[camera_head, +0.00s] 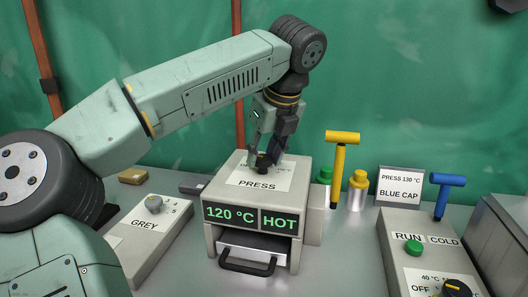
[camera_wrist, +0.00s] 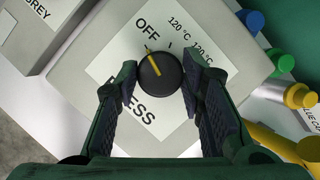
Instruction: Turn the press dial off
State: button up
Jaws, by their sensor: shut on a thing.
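The press (camera_head: 257,190) is a pale box with a lit display (camera_head: 248,217) reading 120 °C and HOT. Its black press dial (camera_wrist: 168,78) is on the top plate, and the yellow pointer points up and slightly left, toward the OFF mark. My gripper (camera_wrist: 159,88) is shut on the dial, one finger on each side. In the head view my gripper (camera_head: 266,160) reaches down onto the press top, and its fingers hide most of the dial.
A grey unit (camera_head: 150,235) marked GREY stands left. A yellow T-handle (camera_head: 341,160) and small capped bottles (camera_head: 357,190) stand close behind right. A unit with a green button (camera_head: 413,247) and a blue T-handle (camera_head: 447,185) are further right. The press's front drawer handle (camera_head: 247,266) sticks out.

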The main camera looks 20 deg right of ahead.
aim_at(264, 157)
dwell(0.4)
jog(key=o, duration=1.1)
jog(key=v, duration=0.3)
jog(key=shift+d+r, duration=0.15)
jog(key=shift+r, duration=0.05)
jog(key=s, duration=0.3)
jog(key=s+d, duration=0.1)
jog(key=s, duration=0.3)
jog(key=s+d, duration=0.1)
jog(key=s, duration=0.2)
jog(key=shift+s+f, duration=0.2)
jog(key=shift+s, duration=0.05)
jog(key=shift+s+d, duration=0.15)
jog(key=shift+s, duration=0.5)
jog(key=shift+f, duration=0.1)
